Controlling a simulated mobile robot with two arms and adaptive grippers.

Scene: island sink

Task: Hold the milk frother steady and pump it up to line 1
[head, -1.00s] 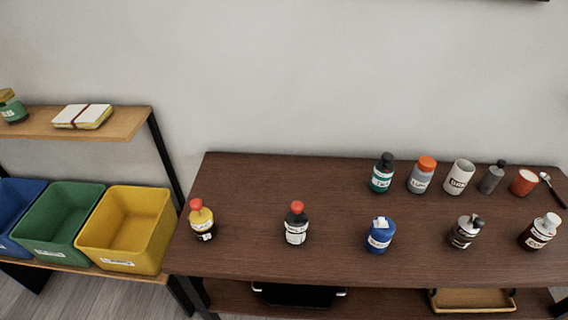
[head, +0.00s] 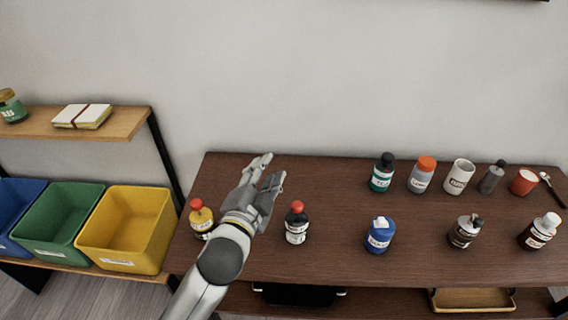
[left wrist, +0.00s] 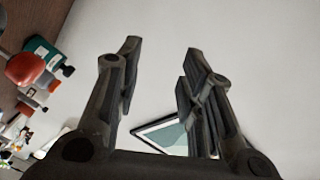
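No thing in the head view is plainly marked as a milk frother, and I cannot tell which one it is. A front row on the table holds a yellow-and-black bottle (head: 201,221), a black-and-white bottle with a red cap (head: 296,225), a blue bottle with a white top (head: 380,236), a brown bottle with a silver band (head: 465,233) and a dark red bottle (head: 540,232). My left gripper (head: 272,167) is open and empty, above the table between the first two bottles. Its two spread fingers show in the left wrist view (left wrist: 161,47). My right gripper is out of view.
The back row has a teal bottle (head: 382,175), an orange-capped bottle (head: 422,177), a white cup (head: 459,178), a grey bottle (head: 491,179) and a red cup (head: 523,182). A yellow bin (head: 128,240) stands left. The table's back left is clear of objects.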

